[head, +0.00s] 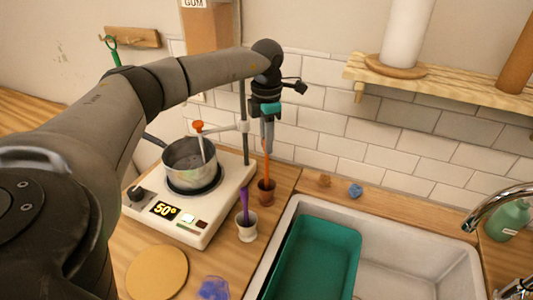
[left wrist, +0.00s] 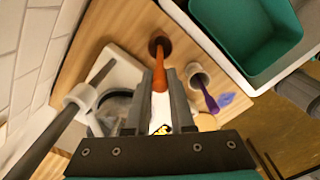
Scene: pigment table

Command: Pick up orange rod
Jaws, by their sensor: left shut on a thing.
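The orange rod (head: 266,165) stands nearly upright with its lower end in a small brown cup (head: 266,192) beside the hot plate. My left gripper (head: 267,145) is above the cup and shut on the rod's upper part. In the left wrist view the rod (left wrist: 160,72) runs from between the fingers (left wrist: 160,105) to the brown cup (left wrist: 159,46). The cup hides the rod's lower tip. My right gripper is not in view.
A white cup (head: 247,229) with a purple rod (head: 244,202) stands close by. A pot (head: 190,172) sits on the hot plate (head: 185,222) to the left, with a stand post (head: 245,125) behind. A sink (head: 400,270) with a green tray (head: 318,262) lies right.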

